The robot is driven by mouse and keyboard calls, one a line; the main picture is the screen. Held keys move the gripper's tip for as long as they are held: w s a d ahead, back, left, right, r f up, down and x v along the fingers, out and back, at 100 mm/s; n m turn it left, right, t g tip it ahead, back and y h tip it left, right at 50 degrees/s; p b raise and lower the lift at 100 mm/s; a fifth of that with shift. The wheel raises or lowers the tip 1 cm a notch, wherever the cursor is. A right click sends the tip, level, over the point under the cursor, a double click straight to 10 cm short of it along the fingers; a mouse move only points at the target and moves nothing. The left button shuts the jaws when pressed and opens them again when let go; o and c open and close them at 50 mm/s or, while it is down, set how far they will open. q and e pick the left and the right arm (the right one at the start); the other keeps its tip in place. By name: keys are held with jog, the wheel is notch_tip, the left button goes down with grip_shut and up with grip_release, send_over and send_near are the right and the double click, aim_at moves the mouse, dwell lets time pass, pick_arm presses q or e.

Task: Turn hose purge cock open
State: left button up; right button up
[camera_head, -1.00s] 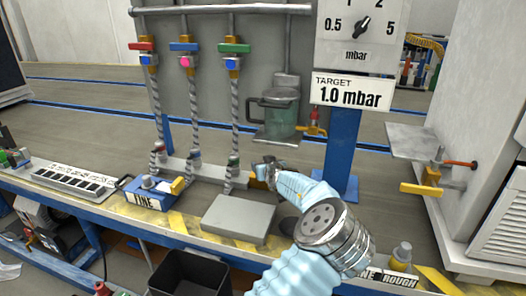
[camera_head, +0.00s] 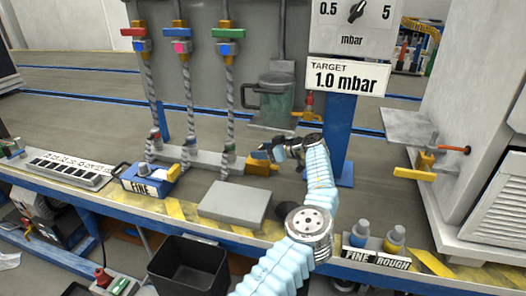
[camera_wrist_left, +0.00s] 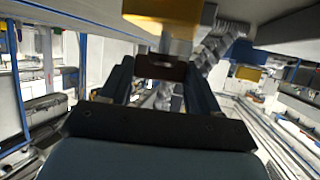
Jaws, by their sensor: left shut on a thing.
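The hose purge cock appears to be the brass-yellow valve body (camera_head: 263,168) at the right end of the hose manifold (camera_head: 203,160). My left gripper (camera_head: 264,152) is at its upper side, with the arm reaching up from the bottom of the head view. In the left wrist view the two dark fingers (camera_wrist_left: 160,70) are shut on a small dark brown handle (camera_wrist_left: 172,67). The handle is too small to read in the head view. My right gripper is not in view.
Several braided hoses (camera_head: 189,100) hang to the manifold, left of my gripper. A grey plate (camera_head: 234,204) lies in front. A post (camera_head: 339,140) stands close to the right of my arm.

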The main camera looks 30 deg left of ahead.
pick_arm(q)
jog(key=shift+f+g, duration=0.15)
jog(key=shift+g, duration=0.15)
dwell(0.4)
jog(key=o, duration=1.1)
jog(key=shift+c, duration=0.2)
jog(key=v, duration=1.3)
jog(key=shift+d+r, duration=0.2)
jog(key=shift+d, duration=0.1)
